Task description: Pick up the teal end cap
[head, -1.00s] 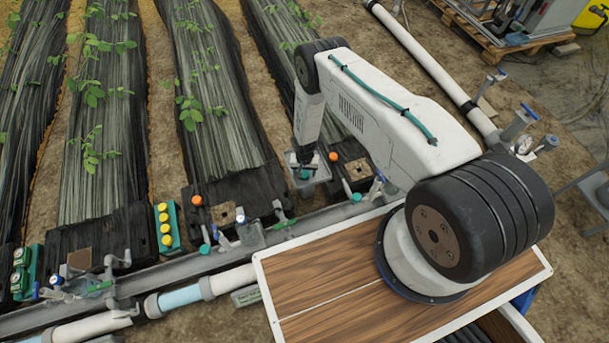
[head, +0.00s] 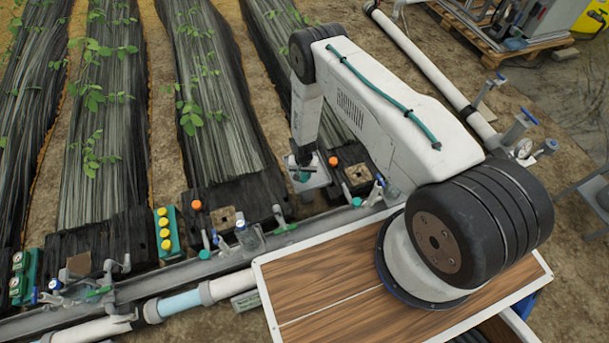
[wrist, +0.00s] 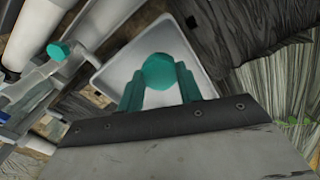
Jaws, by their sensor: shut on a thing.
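In the wrist view the teal end cap (wrist: 158,72), a small faceted piece, sits between the fingertips of my gripper (wrist: 160,80). The two teal fingers are shut on it. Behind it is the pale grey tray (wrist: 108,72); I cannot tell whether the cap touches the tray floor. In the head view my gripper (head: 302,168) points down over the tray (head: 318,181), with a bit of teal showing at its tip. The arm hides part of this area.
A second teal cap (wrist: 60,50) shows on pipework at the left of the wrist view. A grey rail (head: 180,273) with valves runs past the tray. A black block with an orange knob (head: 333,161) stands close on the right. Plant rows lie behind.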

